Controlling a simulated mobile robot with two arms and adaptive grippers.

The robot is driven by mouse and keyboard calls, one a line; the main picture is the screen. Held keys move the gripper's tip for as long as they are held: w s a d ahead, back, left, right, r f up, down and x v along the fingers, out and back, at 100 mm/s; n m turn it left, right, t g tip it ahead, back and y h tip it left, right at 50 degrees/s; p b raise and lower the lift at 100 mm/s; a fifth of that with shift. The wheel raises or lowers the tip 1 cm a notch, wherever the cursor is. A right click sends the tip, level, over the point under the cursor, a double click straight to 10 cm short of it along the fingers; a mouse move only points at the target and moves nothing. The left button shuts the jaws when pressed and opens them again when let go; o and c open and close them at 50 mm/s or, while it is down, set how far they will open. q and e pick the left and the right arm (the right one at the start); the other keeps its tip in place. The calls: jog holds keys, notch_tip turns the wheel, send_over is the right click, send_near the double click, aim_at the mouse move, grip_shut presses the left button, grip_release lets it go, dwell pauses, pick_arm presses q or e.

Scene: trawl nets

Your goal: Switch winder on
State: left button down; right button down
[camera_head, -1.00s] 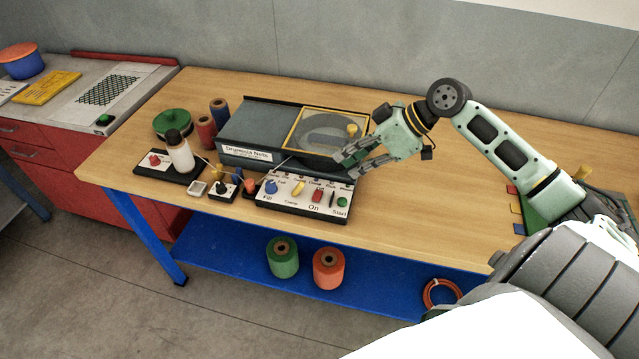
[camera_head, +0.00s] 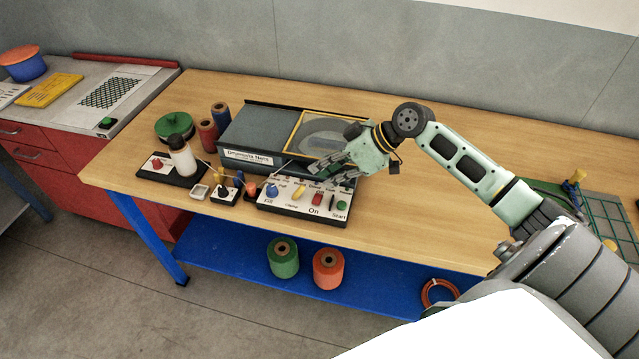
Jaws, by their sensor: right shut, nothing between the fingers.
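The grey winder (camera_head: 245,138) with a yellow-framed clear lid (camera_head: 322,134) sits at the back of the wooden bench. In front of it is a white control panel (camera_head: 297,207) marked Fill, On and Start. It carries a blue knob (camera_head: 272,190), a yellow lever (camera_head: 299,190), a red switch (camera_head: 317,199) above "On", a black lever (camera_head: 333,202) and a green button (camera_head: 341,205). My right gripper (camera_head: 318,178) is shut and empty, above the panel's back edge near the red switch; it hides part of that edge. I cannot tell whether it touches. My left gripper is out of view.
A white spool (camera_head: 181,158) on a black base and red and blue spools (camera_head: 207,134) stand left of the winder. The bench front right of the panel is clear. Green netting (camera_head: 607,222) lies at the right.

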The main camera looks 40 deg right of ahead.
aim_at(319, 201)
jog(key=f, duration=0.1)
jog(key=a+f+p, duration=0.1)
jog(key=w+f, duration=0.1)
jog(key=shift+a+f, duration=0.25)
jog(key=shift+f, duration=0.15)
jog(key=shift+s+f+p, duration=0.2)
jog(key=shift+f+p, duration=0.2)
jog(key=shift+f, duration=0.4)
jog(key=shift+f, duration=0.15)
